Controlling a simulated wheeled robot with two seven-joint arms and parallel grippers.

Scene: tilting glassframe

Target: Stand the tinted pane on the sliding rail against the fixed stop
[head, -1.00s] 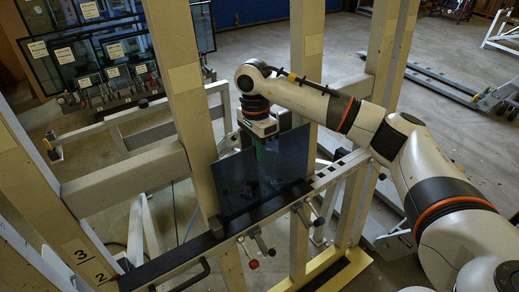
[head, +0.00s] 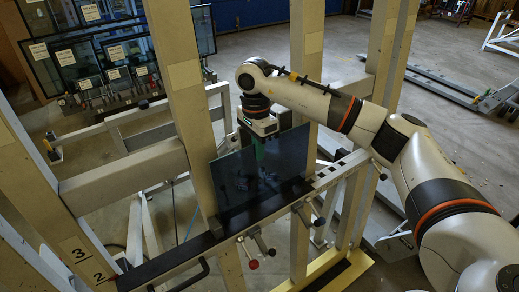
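The tinted pane (head: 285,160) is a dark, see-through sheet standing nearly upright on the black sliding rail (head: 172,258). Its lower left corner is close to a small dark block (head: 216,227) on the rail, which looks like the fixed stop; I cannot tell whether they touch. My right gripper (head: 258,150) reaches down behind the pane's upper part, and its green part shows dimly through the glass. Its fingertips are hidden by the dark glass, so I cannot tell how they meet the pane. My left gripper is not in view.
Tall beige posts (head: 182,90) flank the pane. Clamp handles with red and black knobs (head: 253,264) stick out below the rail. A rack of labelled dark panes (head: 110,60) stands at the back left. Open floor (head: 250,45) lies behind.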

